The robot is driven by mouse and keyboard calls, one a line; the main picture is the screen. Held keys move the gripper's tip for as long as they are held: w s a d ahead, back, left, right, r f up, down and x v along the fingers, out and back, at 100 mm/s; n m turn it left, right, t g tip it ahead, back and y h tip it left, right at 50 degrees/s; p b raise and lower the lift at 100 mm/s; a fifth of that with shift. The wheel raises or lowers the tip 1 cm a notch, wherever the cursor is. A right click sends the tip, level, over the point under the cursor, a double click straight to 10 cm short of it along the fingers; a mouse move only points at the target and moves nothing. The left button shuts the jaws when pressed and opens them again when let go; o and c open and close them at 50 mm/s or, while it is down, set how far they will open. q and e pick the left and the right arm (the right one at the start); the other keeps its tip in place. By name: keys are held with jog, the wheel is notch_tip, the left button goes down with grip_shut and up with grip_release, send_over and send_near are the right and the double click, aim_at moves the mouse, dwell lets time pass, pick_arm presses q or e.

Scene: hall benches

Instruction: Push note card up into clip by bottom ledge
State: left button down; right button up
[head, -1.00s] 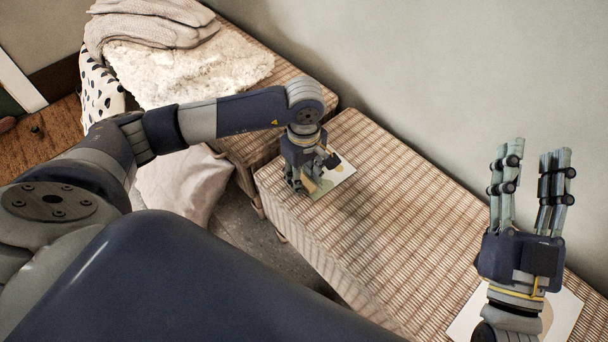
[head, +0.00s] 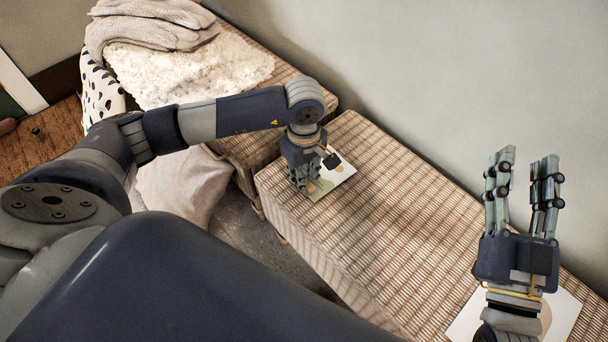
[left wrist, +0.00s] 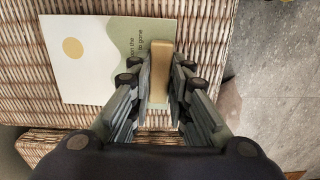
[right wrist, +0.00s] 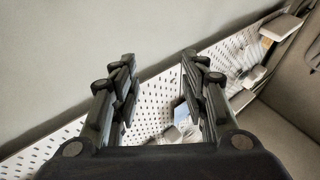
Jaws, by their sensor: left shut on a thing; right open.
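A card (left wrist: 85,58) with a pale and green print, a mustard dot and some lettering lies flat on the woven bench top in the left wrist view. It also shows in the head view (head: 340,174), partly hidden by my left gripper (head: 305,188). A tan, wood-like block (left wrist: 160,80) lies over the card's right edge; I cannot tell whether it is the clip or a ledge. My left gripper points down, with its fingers shut on this block. My right gripper (head: 524,185) is open and empty, its fingers raised above the bench's right part.
A second card (head: 562,312) lies on the woven bench (head: 385,235) behind my right wrist. A fluffy white throw (head: 190,72) and folded grey cloth (head: 150,28) cover the left bench. The right wrist view shows a white pegboard (right wrist: 155,105) with small items. The bench's middle is clear.

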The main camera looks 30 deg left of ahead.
pick_arm(q)
jog(key=shift+r+p, duration=0.3)
jog(key=shift+r, duration=0.2)
jog(key=shift+r+p, duration=0.3)
jog(key=shift+r, duration=0.6)
jog(key=shift+r+p, duration=0.5)
jog(key=shift+p, duration=0.1)
jog(key=shift+r+p, duration=0.55)
jog(key=shift+r, duration=0.7)
jog(key=shift+r+p, duration=0.5)
jog(key=shift+p, duration=0.05)
pick_arm(e)
jog(key=s+d+f+g+h, duration=0.2)
jog(key=f+g, duration=0.4)
jog(key=f, duration=0.4)
jog(key=s+d+f+g+h, duration=0.1)
jog(key=s+f+g, duration=0.4)
jog(key=f, duration=0.5)
jog(key=shift+d+m+g+h, duration=0.3)
jog(key=shift+d+g+h, duration=0.1)
jog(key=shift+d+g, duration=0.35)
jog(key=shift+w, duration=0.1)
